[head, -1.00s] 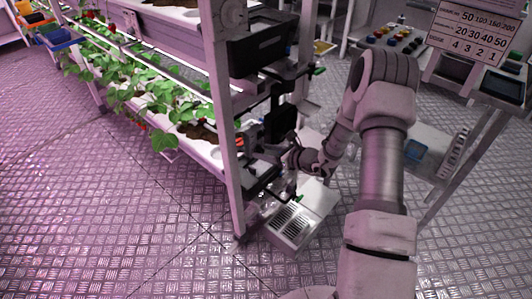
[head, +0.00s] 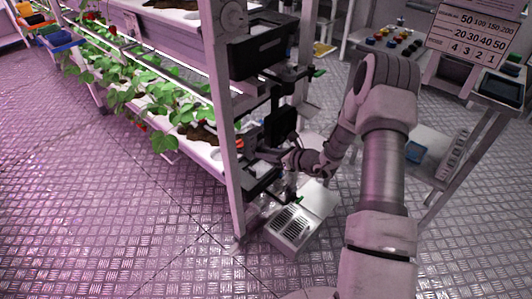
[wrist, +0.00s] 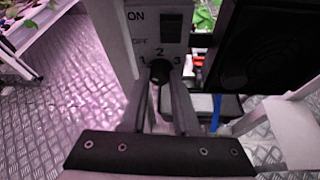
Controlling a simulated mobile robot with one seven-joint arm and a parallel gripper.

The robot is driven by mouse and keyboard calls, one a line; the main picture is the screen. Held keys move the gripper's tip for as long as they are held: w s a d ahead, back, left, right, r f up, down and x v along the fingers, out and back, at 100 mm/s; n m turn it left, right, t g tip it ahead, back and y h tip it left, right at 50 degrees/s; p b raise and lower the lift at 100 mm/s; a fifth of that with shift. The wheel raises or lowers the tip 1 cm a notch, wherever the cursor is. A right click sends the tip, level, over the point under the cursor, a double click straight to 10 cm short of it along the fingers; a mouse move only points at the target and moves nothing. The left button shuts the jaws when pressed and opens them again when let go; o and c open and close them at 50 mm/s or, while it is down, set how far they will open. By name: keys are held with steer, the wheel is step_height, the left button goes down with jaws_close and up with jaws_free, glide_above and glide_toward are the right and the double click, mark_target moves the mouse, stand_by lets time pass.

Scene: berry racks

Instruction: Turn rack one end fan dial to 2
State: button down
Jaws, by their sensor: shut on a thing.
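The dial of the rack's end panel is a small dark round knob (wrist: 160,70) in the wrist view. The white panel (wrist: 142,28) around it carries the numbers 1, 2 and 3, with 2 straight above the knob, 1 to its left and 3 to its right. My gripper (wrist: 160,84) is shut on the knob, one finger on each side. The knob's pointer is too dark and covered to read. In the head view my gripper (head: 262,153) reaches the end of the rack (head: 229,150), and the dial is hidden there.
An ON/OFF switch (wrist: 172,28) sits above the dial. A dark fan housing (wrist: 262,45) is close on the right. A grey vented box (head: 292,228) stands on the floor below my gripper. Plants (head: 150,105) fill the rack to the left. The floor at left is clear.

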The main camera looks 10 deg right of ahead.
steer(key=shift+w+d+f+m+g+y+p, duration=0.1)
steer(key=shift+m+g+y+p, duration=0.25)
steer(key=shift+m+y, duration=0.7)
steer(key=shift+w+d+f+m+g+y+p, duration=0.15)
steer(key=shift+m+y+p, duration=0.35)
steer(key=shift+m, duration=1.05)
steer(key=shift+d+f+m+g+y+p, duration=0.1)
steer(key=shift+m+g+y+p, duration=0.25)
steer(key=shift+m+y, duration=0.75)
steer(key=shift+m+h, duration=0.25)
steer(key=shift+m, duration=0.15)
steer(key=c, duration=0.7)
jaws_free()
steer(key=shift+o, duration=0.2)
steer(key=p+v, duration=0.2)
steer(key=v, duration=1.5)
steer(key=shift+s+p, duration=0.2)
steer(key=shift+p, duration=0.2)
steer(key=shift+d, duration=0.1)
